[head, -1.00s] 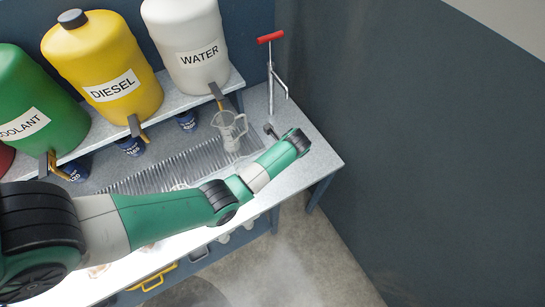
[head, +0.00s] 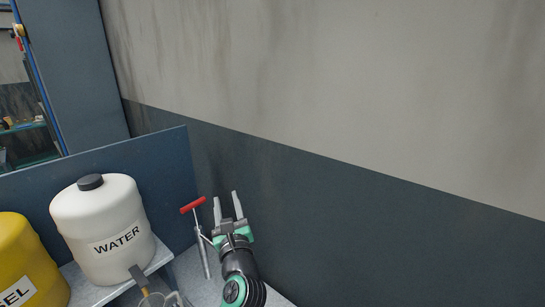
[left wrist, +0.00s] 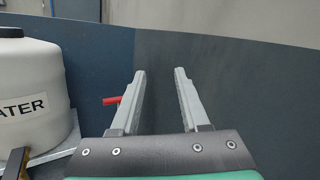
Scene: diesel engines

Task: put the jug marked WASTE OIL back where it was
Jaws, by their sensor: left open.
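No jug marked WASTE OIL can be made out in either view now. A clear jug (head: 163,299) shows only in part at the bottom edge of the head view, with no readable label. My left gripper (head: 228,198) is raised, its fingers pointing up, open and empty in front of the dark wall. It appears just right of the red-handled pump. In the left wrist view, its two fingers (left wrist: 160,74) stand apart with nothing between them. My right gripper is in neither view.
A white WATER container (head: 105,225) stands on a shelf, left of the gripper, with a yellow container (head: 30,265) beside it. The red T-handle (head: 192,205) of the pump is close by. A dark wall (head: 360,230) bounds the right side.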

